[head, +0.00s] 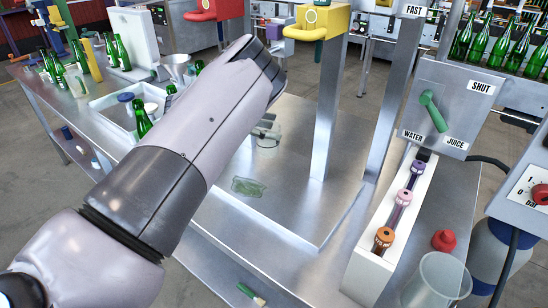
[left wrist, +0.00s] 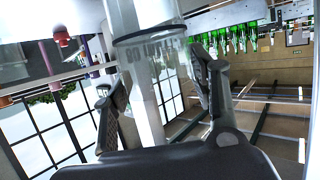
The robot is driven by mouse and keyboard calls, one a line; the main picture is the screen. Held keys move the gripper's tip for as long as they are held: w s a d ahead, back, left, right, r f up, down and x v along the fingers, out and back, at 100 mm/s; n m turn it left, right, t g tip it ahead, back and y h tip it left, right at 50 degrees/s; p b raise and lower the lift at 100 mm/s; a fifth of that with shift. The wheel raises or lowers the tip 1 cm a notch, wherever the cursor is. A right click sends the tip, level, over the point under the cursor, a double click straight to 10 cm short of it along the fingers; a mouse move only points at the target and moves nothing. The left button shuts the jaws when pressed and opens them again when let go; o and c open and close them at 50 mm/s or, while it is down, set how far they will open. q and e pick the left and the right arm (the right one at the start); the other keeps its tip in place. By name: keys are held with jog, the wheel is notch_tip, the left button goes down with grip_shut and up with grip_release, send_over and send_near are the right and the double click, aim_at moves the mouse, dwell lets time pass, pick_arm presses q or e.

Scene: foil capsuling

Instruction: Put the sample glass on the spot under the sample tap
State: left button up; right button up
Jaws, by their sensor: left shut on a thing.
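The sample glass is a clear cylinder with printed marks (left wrist: 150,58) in the left wrist view. My left gripper (left wrist: 158,84) is shut on it, one dark finger on each side. In the head view the glass (head: 267,136) shows just past my left arm, over the metal table, and the gripper is mostly hidden behind the arm. Whether the glass touches the table is unclear. A green patch (head: 248,187) lies on the metal surface nearer me. I cannot tell which fitting is the sample tap. My right gripper is out of view.
A yellow fitting (head: 318,20) on a metal post and a red fitting (head: 213,9) stand at the back. A control box (head: 441,106) with a green lever is at right. A clear beaker (head: 437,283) stands lower right. A bin (head: 107,110) holds bottles at left. The central metal surface is largely clear.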

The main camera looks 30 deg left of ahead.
aim_at(268, 148)
pick_arm(q)
notch_tip(268, 148, down, 2)
jog(key=shift+a+f, duration=0.1)
jog(key=shift+f, duration=0.1)
notch_tip(268, 148, down, 3)
jog(key=shift+f+p, duration=0.1)
jog(key=shift+p, duration=0.35)
jog(key=shift+f, duration=0.5)
jog(key=o, duration=0.7)
jog(key=shift+f, duration=0.15)
jog(key=o, duration=0.5)
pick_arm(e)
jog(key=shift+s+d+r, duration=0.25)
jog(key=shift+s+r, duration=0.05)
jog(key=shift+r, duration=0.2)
